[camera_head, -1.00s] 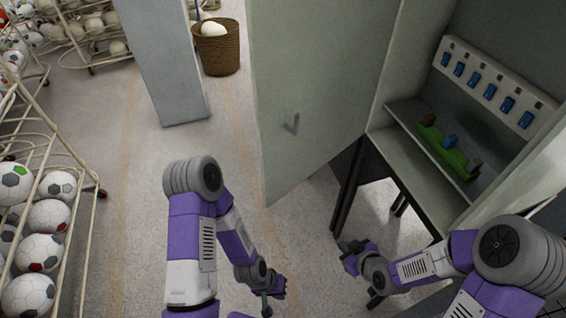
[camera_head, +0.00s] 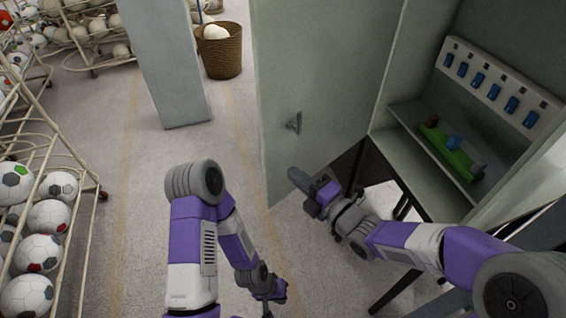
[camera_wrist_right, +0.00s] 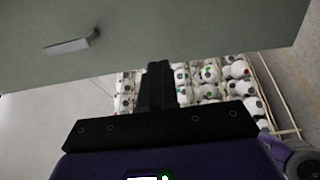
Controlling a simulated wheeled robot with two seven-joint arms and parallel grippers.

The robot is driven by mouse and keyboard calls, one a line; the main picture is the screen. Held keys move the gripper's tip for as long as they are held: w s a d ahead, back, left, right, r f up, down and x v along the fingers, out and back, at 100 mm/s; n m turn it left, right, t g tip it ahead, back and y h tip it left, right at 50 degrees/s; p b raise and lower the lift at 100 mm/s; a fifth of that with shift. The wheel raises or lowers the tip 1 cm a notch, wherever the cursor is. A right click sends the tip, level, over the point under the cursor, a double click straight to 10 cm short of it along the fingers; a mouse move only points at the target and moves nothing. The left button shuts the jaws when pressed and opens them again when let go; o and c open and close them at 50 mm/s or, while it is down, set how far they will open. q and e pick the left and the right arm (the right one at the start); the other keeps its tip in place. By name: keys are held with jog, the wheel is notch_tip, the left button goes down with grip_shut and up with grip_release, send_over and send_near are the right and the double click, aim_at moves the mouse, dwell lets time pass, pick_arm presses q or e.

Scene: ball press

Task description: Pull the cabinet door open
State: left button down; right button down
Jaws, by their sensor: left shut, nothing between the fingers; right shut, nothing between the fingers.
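The grey-green cabinet door (camera_head: 325,75) stands open, swung out to the left from the cabinet, with its small handle (camera_head: 295,122) low on the panel facing me. The door also spans the top of the right wrist view (camera_wrist_right: 190,25), with the handle (camera_wrist_right: 72,45) at upper left. My right gripper (camera_head: 297,178) is shut and empty, near the door's lower edge and below the handle. Its dark closed fingers (camera_wrist_right: 158,82) show in the wrist view, apart from the handle. My left gripper (camera_head: 276,297) is shut and empty, low over the floor, away from the door.
Inside the cabinet are a panel with a row of blue switches (camera_head: 495,85) and a green piece (camera_head: 450,150) on a shelf. A grey pillar (camera_head: 165,65), a wicker basket (camera_head: 222,55) and ball racks (camera_head: 95,195) stand left. Floor between racks and door is clear.

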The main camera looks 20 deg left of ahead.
aim_at(274, 158)
jog(key=x, duration=0.5)
jog(key=shift+w+a+p, duration=0.1)
jog(key=shift+a+p, duration=0.1)
jog(key=shift+p, duration=0.1)
pick_arm(q)
jog(key=shift+r, duration=0.3)
jog(key=shift+f, duration=0.1)
